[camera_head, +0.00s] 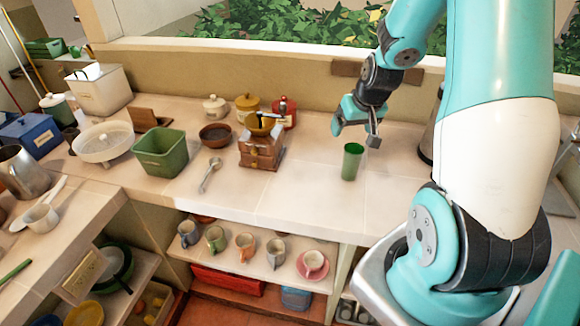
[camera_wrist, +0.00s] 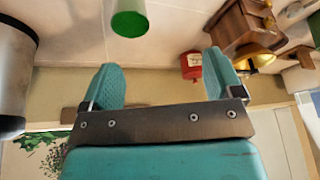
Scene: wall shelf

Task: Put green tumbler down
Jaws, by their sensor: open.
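The green tumbler (camera_head: 352,162) stands upright on the light countertop (camera_head: 300,190), right of the wooden coffee grinder. It also shows in the wrist view (camera_wrist: 129,18), cut off by the top edge, beyond my fingertips. My gripper (camera_head: 355,127) is above and behind the tumbler, apart from it. In the wrist view my gripper (camera_wrist: 160,72) has its two teal fingers wide apart with nothing between them.
The grinder (camera_head: 262,148), a red canister (camera_head: 284,112) and a green square bin (camera_head: 161,152) stand to the left. A metal cylinder (camera_wrist: 14,70) is at the wrist view's left edge. The counter around the tumbler is clear. Mugs stand on the shelf below.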

